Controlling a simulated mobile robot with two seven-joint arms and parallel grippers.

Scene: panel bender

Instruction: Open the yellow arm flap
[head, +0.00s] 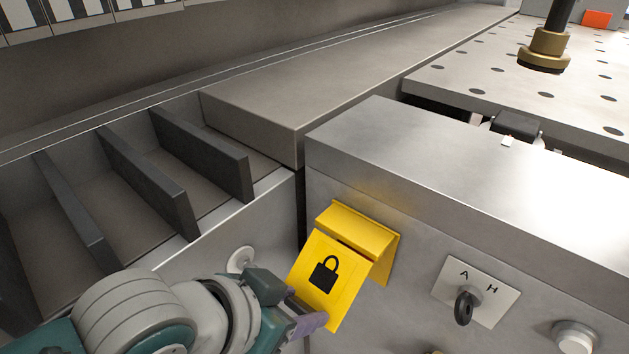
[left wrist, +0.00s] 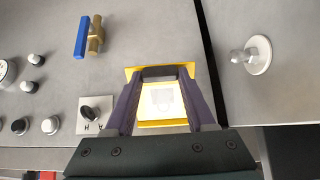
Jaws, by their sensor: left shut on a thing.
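The yellow arm flap (head: 340,262) has a black padlock mark and hangs from a yellow hood on the front of the grey metal housing. Its lower part stands out from the housing face at a slant. My left gripper (head: 312,322) is at the flap's lower edge, its purple fingers shut on it. In the left wrist view the flap (left wrist: 163,122) lies between the two fingers of my left gripper (left wrist: 163,105), with a bright patch over its padlock mark. What lies behind the flap is hidden. My right gripper is in neither view.
Right of the flap are a switch plate (head: 476,291) marked A and H and a round button (head: 574,337). A round-based knob (head: 241,260) sits left of it. The wrist view shows a blue-handled valve (left wrist: 88,37) and several buttons. A slotted tray (head: 175,205) lies left.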

